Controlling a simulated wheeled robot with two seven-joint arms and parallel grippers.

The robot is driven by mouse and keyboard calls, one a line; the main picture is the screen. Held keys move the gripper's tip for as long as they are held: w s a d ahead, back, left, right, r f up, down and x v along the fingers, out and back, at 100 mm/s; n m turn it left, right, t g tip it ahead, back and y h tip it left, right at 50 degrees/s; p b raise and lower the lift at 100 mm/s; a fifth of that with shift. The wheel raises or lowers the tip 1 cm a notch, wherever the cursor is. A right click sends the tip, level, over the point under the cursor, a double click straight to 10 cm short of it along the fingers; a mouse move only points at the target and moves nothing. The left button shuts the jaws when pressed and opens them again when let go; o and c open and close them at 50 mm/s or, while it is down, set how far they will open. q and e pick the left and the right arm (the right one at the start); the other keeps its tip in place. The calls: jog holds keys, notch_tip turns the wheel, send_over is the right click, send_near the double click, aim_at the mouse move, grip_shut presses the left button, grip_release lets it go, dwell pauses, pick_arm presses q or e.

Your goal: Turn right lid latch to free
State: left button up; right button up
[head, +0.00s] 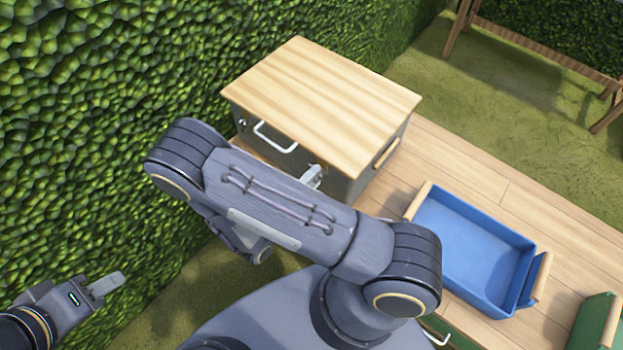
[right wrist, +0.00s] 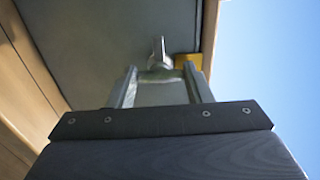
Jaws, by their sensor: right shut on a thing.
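A grey box (head: 345,184) with a pale wooden lid (head: 320,100) stands on the wooden deck. The right lid latch is a metal piece (right wrist: 160,56) beside a yellow plate (right wrist: 190,62) on the box's grey front in the right wrist view. My right gripper (right wrist: 162,88) is shut on this latch, with one finger on each side of it. In the head view my right gripper (head: 313,177) is at the right of the box front, and my arm partly hides it. My left gripper (head: 105,285) is at the lower left, away from the box; its opening is unclear.
A white handle (head: 275,140) and a small left latch (head: 242,123) are on the box front. A blue tray (head: 478,205) with wooden handles stands at right, a green crate (head: 597,325) at lower right. A leafy hedge (head: 90,130) rises close at left.

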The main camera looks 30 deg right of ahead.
jog(key=o, duration=1)
jog(key=b+v, duration=0.1)
jog(key=v, duration=0.7)
